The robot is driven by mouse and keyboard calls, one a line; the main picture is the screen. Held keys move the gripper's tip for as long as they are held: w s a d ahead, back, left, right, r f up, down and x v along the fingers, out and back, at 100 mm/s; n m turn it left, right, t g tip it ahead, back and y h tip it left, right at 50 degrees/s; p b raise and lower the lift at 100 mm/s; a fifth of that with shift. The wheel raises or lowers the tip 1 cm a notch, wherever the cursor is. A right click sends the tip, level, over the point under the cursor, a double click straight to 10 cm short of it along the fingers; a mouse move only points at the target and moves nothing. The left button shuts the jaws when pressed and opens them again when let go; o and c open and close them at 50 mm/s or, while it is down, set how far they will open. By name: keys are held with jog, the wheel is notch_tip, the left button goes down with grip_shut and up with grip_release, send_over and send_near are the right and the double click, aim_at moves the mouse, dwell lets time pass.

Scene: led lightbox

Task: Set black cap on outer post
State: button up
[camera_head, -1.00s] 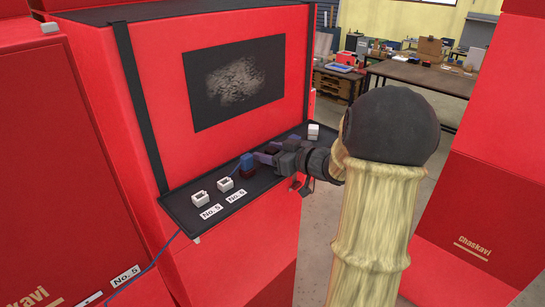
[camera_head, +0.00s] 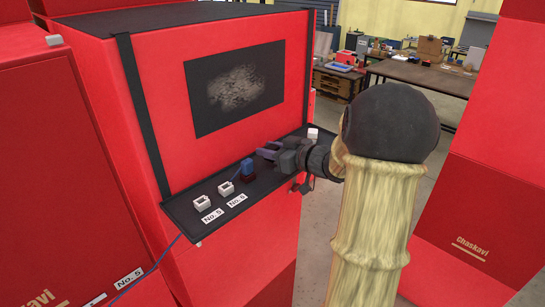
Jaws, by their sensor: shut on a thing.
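My gripper (camera_head: 264,151) reaches in from the right over the black shelf (camera_head: 186,222) below the dark panel. It is shut on the black cap, which is too small and dark to make out against the fingers and the shelf. Left of the fingertips stands a blue piece on a dark red base (camera_head: 247,170), close to them. Two white square pieces (camera_head: 202,202) (camera_head: 226,188) stand further left on the shelf. A third white piece (camera_head: 313,134) stands at the shelf's far right end. I cannot tell which of these is the outer post.
Two white labels (camera_head: 212,216) (camera_head: 237,201) lie at the shelf's front edge. The red cabinet with the dark panel (camera_head: 238,84) rises behind the shelf. A blue cable (camera_head: 160,262) hangs at lower left. Red walls stand at left and right.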

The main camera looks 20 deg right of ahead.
jog(key=shift+r+p, duration=1.2)
jog(key=shift+r, duration=0.2)
jog(key=shift+f, duration=0.15)
